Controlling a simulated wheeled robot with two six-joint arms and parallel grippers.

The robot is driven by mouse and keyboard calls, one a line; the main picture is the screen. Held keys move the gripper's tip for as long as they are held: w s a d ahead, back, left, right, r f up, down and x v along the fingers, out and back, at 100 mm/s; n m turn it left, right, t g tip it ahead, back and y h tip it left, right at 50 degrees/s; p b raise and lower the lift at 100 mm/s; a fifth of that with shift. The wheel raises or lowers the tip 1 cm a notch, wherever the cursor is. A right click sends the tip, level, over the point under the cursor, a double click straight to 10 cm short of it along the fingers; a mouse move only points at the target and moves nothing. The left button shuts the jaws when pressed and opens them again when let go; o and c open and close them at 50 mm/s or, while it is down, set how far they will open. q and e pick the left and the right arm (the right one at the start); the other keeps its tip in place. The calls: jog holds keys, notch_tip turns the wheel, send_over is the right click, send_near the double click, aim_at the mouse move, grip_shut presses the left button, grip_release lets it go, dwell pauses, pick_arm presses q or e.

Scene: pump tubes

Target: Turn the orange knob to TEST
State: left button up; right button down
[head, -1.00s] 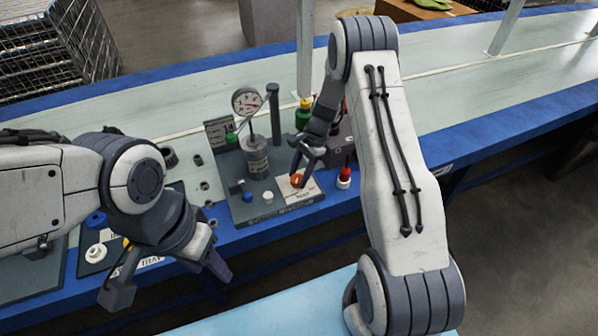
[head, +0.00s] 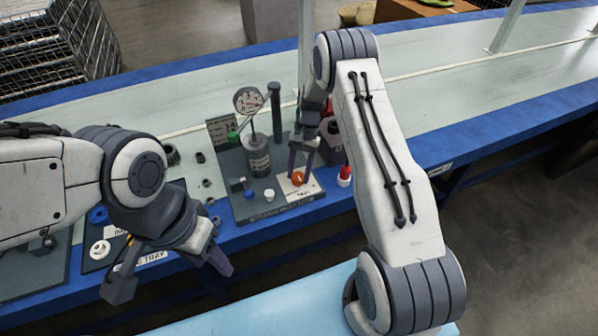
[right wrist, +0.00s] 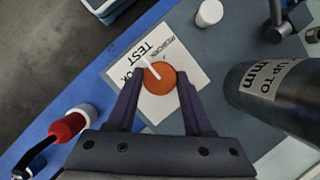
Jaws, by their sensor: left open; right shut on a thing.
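The orange knob (head: 298,178) sits on a white label card (head: 311,190) on the grey pump panel (head: 250,212). In the right wrist view the knob (right wrist: 160,79) is a round disc with a white pointer line, which points up and left toward the printed word TEST. My right gripper (head: 302,172) is over the knob from above. Its two fingers (right wrist: 158,84) lie on either side of the knob, shut on it. My left gripper (head: 170,276) is open and empty, in front of the bench at the lower left, well away from the knob.
A pressure gauge (head: 248,100) stands on a cylinder (head: 257,155) behind the knob. A white knob (head: 268,195) is left of it and a red-and-white part (head: 345,175) right of it. The bench is clear at the far right.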

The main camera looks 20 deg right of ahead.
jog(key=shift+r, duration=0.1)
jog(key=shift+c, duration=1.4)
grip_release()
jog(key=v, duration=1)
jog(key=shift+r, duration=0.2)
